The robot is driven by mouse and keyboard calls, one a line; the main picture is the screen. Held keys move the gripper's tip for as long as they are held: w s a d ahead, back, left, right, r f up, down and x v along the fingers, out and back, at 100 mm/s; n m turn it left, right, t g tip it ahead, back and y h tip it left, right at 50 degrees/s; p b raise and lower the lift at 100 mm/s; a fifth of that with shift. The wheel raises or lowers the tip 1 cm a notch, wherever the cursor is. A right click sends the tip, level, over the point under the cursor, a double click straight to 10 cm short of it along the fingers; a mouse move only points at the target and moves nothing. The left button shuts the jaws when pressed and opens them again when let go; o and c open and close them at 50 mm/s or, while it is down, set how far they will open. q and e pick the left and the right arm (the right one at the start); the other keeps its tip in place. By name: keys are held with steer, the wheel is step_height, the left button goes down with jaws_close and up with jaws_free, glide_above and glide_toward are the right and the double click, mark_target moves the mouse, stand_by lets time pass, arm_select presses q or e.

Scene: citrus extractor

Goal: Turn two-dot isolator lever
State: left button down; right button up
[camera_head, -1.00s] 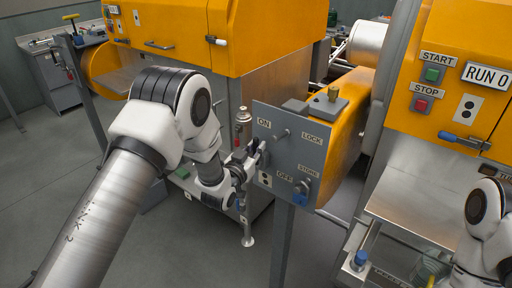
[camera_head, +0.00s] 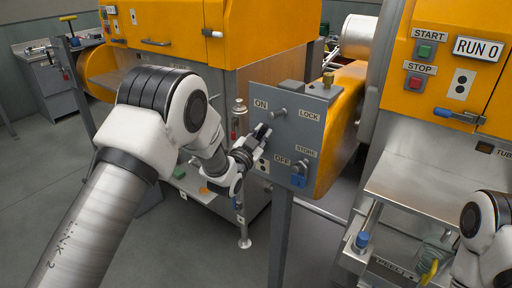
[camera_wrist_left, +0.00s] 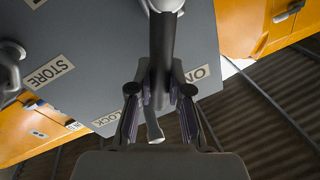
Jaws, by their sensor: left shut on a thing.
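The grey isolator panel (camera_head: 290,98) stands on a post and carries ON, LOCK, OFF and STORE labels. A two-dot plate (camera_head: 262,166) is on its lower left part. My left gripper (camera_head: 263,135) is at the panel's left side, below the ON label. In the left wrist view, the dark lever (camera_wrist_left: 161,50) runs down between the two fingers of my left gripper (camera_wrist_left: 158,100), which is shut on it. The fingers hide much of the lever in the head view. My right arm shows at the lower right edge, but its gripper cannot be made out.
A small peg (camera_head: 278,113) sticks out beside the ON label. A blue padlock-like part (camera_head: 299,179) hangs near STORE. Orange machine housings (camera_head: 265,35) stand behind and to the right. A steel shelf (camera_head: 415,190) is at the right. Open floor lies at the lower left.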

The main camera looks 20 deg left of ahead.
arm_select(q)
steer(key=d+f+m+h+b, duration=0.1)
steer(key=f+m+b, duration=0.1)
steer(key=m+b, duration=0.2)
steer(key=s+d+f+m+h+b, duration=0.1)
steer(key=f+m+b, duration=0.1)
steer(key=m+b, duration=0.2)
steer(key=d+f+m+h+b, duration=0.1)
steer(key=f+m+b, duration=0.1)
steer(key=m+b, duration=0.3)
steer(key=shift+s+d+f+b, duration=0.15)
steer(key=shift+d+b, duration=0.25)
steer(key=shift+b, duration=1.6)
steer(key=shift+f+m+h+b, duration=0.2)
steer(key=shift+m+h+b, duration=0.2)
steer(key=shift+m+b, duration=0.65)
steer(key=c, duration=1.1)
jaws_free()
steer(key=v, duration=1.2)
steer(key=shift+f, duration=0.15)
steer(key=shift+f, duration=0.1)
